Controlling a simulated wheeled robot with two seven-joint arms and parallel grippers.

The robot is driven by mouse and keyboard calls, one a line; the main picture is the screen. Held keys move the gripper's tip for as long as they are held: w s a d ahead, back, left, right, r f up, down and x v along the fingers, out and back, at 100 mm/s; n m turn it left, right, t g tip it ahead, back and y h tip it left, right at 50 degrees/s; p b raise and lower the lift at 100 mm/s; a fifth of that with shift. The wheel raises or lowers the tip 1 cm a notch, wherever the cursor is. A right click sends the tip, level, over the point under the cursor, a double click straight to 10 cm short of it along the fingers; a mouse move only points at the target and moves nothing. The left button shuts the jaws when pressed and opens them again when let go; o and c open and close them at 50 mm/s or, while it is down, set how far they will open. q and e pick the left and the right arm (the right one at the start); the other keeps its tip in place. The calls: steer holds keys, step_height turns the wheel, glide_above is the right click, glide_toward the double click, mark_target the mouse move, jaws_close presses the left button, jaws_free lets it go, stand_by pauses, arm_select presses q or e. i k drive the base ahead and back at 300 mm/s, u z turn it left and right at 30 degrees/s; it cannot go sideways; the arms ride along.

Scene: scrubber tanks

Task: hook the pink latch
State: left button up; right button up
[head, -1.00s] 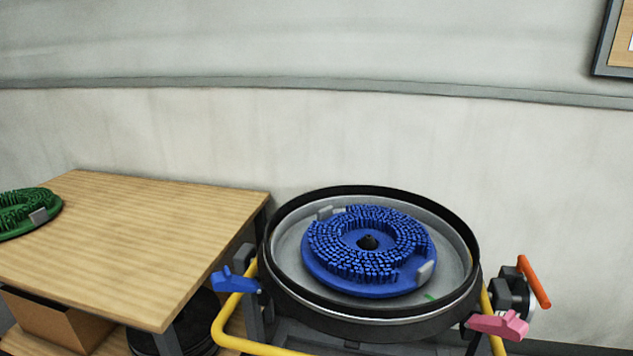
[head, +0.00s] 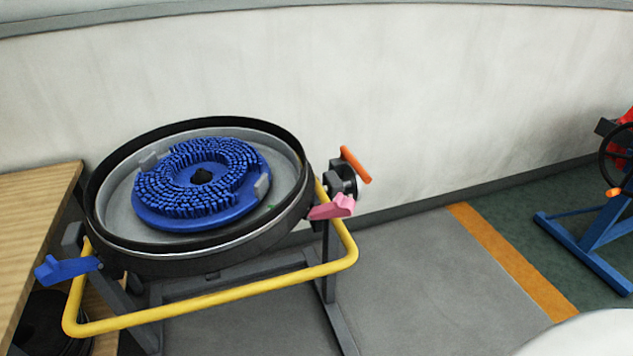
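The pink latch (head: 332,207) sits on the right side of the round black-rimmed tank (head: 132,258), just below the rim, and points out to the right. I cannot tell from here whether it is hooked. A blue latch (head: 66,268) sits on the tank's left side and sticks out to the left. A blue brush disc (head: 222,212) with bristles up lies inside the tank. Neither of my grippers is in view.
A yellow tube frame (head: 225,293) runs around the tank's front. An orange handle (head: 355,165) stands behind the pink latch. A wooden table (head: 35,205) is at left. A blue stand (head: 590,245) is at far right. Grey floor (head: 430,280) right of the tank is clear.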

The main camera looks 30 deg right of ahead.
mark_target(342, 207)
steer(key=u, duration=1.95)
steer(key=k, duration=1)
steer(key=z, duration=1.85)
steer(key=i, duration=0.5)
